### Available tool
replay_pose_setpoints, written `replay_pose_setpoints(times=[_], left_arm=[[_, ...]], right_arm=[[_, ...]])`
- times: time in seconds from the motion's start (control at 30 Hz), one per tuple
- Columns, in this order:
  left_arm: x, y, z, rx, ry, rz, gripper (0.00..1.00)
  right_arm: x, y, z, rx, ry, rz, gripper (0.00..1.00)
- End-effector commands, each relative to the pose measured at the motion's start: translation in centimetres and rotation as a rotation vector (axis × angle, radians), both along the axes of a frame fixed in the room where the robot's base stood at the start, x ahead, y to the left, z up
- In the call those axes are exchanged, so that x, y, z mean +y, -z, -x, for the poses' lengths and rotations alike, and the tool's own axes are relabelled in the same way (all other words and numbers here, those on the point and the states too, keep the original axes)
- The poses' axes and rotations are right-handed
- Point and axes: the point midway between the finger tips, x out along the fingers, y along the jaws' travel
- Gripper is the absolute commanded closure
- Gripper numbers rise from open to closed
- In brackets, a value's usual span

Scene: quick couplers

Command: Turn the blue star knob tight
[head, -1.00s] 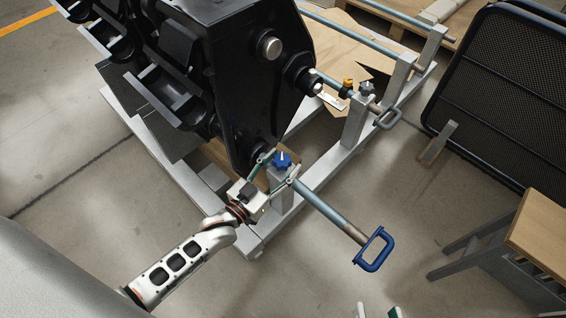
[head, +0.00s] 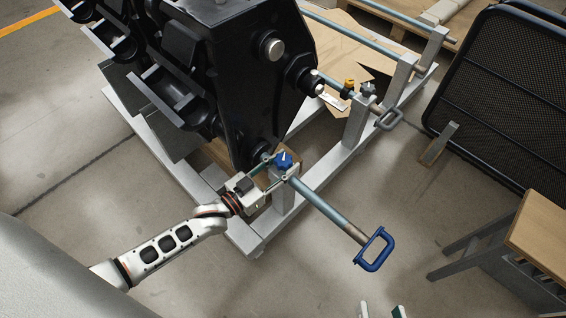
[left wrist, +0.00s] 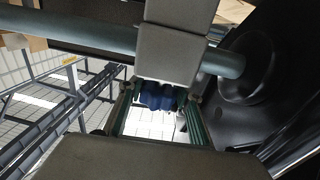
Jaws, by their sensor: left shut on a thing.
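The blue star knob (head: 283,160) sits on top of a grey upright post (head: 283,196) that carries a long bar with a blue handle (head: 373,250). My left gripper (head: 279,168) reaches in from the left with a finger on either side of the knob, and it is shut on it. In the left wrist view the knob (left wrist: 160,96) shows between the two green-edged fingers, below the grey post and the bar. Two fingertips of my right gripper (head: 381,312) show at the bottom edge, apart and empty, away from the knob.
A large black machine body (head: 245,80) stands close behind the knob on a grey frame (head: 330,165). A second post with a black knob (head: 368,89) and grey handle stands further back. A wooden-topped bench (head: 540,230) is at right. Floor between is clear.

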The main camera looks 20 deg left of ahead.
Motion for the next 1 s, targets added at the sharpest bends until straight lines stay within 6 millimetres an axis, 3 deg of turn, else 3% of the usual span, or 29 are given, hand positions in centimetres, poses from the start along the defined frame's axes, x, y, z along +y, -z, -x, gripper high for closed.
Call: replay_pose_setpoints(times=[0.2,0.57,0.6,0.67,1.0], left_arm=[[-0.05,-0.11,-0.06,-0.002,0.092,-0.003,0.87],[-0.07,-0.07,0.04,0.000,0.106,0.000,0.87],[-0.07,-0.07,0.04,0.000,0.106,0.001,0.63],[-0.07,-0.06,0.05,0.000,0.105,0.001,0.48],[0.07,0.01,0.10,0.002,0.104,-0.001,0.48]], right_arm=[[0.11,0.17,0.17,0.006,-0.003,-0.003,0.60],[0.30,0.04,0.19,0.004,-0.003,-0.013,0.60],[0.31,0.03,0.19,0.004,-0.003,-0.013,0.60],[0.32,0.03,0.19,0.004,-0.003,-0.013,0.60],[0.41,0.11,0.34,0.011,-0.002,-0.015,0.60]])
